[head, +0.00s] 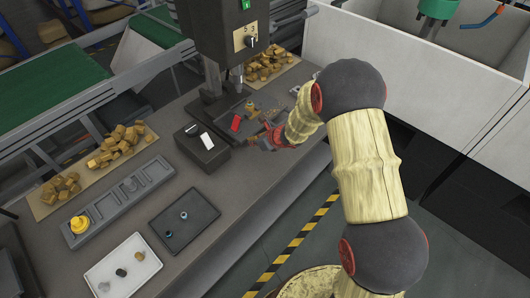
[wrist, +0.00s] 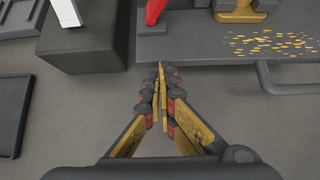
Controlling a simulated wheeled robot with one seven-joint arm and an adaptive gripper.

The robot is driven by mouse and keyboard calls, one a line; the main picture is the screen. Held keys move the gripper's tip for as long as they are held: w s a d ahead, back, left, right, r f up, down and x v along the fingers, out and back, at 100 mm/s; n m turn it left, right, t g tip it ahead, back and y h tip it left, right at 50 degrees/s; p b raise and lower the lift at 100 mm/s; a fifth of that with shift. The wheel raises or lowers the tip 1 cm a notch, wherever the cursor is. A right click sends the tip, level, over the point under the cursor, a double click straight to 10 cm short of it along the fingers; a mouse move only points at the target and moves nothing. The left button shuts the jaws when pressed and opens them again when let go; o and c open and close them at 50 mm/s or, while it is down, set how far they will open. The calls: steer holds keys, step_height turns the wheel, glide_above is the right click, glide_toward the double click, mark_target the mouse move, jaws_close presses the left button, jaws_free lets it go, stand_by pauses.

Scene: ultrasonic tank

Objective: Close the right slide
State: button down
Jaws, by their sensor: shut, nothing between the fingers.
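My gripper (wrist: 160,72) is shut and empty, its fingertips pointing at the near edge of a grey plate (wrist: 210,52) at the foot of the drill press. In the head view my gripper (head: 262,142) is just right of the dark block, partly hidden by my arm. A red handle (wrist: 154,10) rises from the plate's left part; it also shows in the head view (head: 236,122). A white handle (wrist: 68,12) is on the dark block (wrist: 82,45); it also shows in the head view (head: 206,141). I cannot tell which part is the right slide.
The drill press (head: 222,40) stands behind. Brass chips (wrist: 270,43) lie on the plate, and a grey bar (wrist: 285,88) juts from its front. A dark tray (head: 184,222), white tray (head: 122,268) and grey rack (head: 122,200) are at left. Bare bench lies in front.

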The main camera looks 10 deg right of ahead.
mark_target(240, 133)
steer(key=w+a, duration=0.2)
steer(key=w, duration=0.1)
steer(key=w+a, duration=0.1)
steer(key=w, duration=0.1)
steer(key=shift+a, duration=0.3)
steer(key=shift+w+a+r, duration=0.1)
steer(key=shift+w+a, duration=0.05)
